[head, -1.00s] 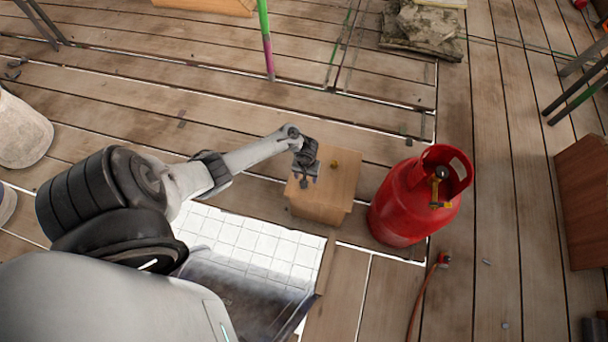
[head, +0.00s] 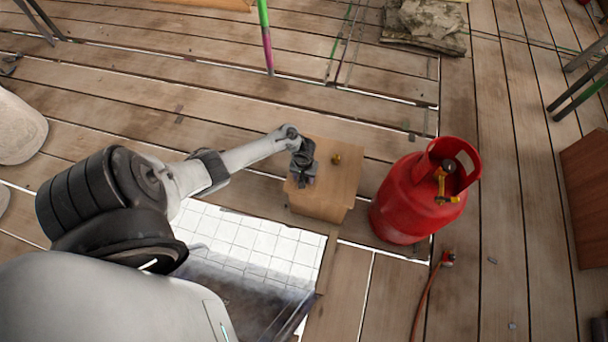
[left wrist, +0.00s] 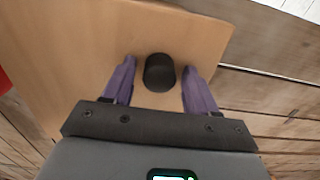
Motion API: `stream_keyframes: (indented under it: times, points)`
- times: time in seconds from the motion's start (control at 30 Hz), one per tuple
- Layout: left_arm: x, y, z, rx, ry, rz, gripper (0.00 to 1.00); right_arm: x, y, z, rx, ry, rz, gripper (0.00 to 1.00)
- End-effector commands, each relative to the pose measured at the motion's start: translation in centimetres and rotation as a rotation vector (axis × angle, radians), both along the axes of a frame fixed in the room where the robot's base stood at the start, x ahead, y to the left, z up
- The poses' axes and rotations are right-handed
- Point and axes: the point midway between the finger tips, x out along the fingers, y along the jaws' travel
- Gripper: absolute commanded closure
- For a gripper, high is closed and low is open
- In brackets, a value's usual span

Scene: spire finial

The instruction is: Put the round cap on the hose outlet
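A dark, round, cap-like piece (left wrist: 159,72) stands on top of the wooden block in the left wrist view. My left gripper (left wrist: 158,74) is open, with one purple finger on each side of this piece and a narrow gap on both sides. In the head view my left gripper (head: 303,172) is over the left part of the block (head: 322,208) and hides the piece. An orange hose (head: 425,300) lies on the floor at the lower right, with a red-and-metal end (head: 447,258). My right gripper is not in view.
A red gas cylinder (head: 407,207) with a brass valve (head: 441,180) stands just right of the block. White tiles (head: 250,240) lie in front. The plank floor behind the block is mostly clear.

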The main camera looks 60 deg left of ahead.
Motion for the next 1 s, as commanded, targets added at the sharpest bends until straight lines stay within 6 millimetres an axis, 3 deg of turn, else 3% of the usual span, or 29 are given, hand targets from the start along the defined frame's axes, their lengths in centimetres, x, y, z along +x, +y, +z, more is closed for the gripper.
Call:
stream_keyframes:
  times: [0.03,0.3,0.67,1.0]
  points:
    - [0.0,0.0,0.0,0.000,0.000,0.000,0.51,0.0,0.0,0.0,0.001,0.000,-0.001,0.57]
    - [0.0,0.0,0.0,0.000,0.000,0.000,0.92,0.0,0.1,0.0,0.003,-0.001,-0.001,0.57]
    - [0.0,0.0,0.3,0.000,0.000,0.000,0.93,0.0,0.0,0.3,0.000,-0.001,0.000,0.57]
    - [0.1,-0.1,3.5,-0.001,-0.001,0.001,0.93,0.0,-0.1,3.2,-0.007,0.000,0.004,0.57]
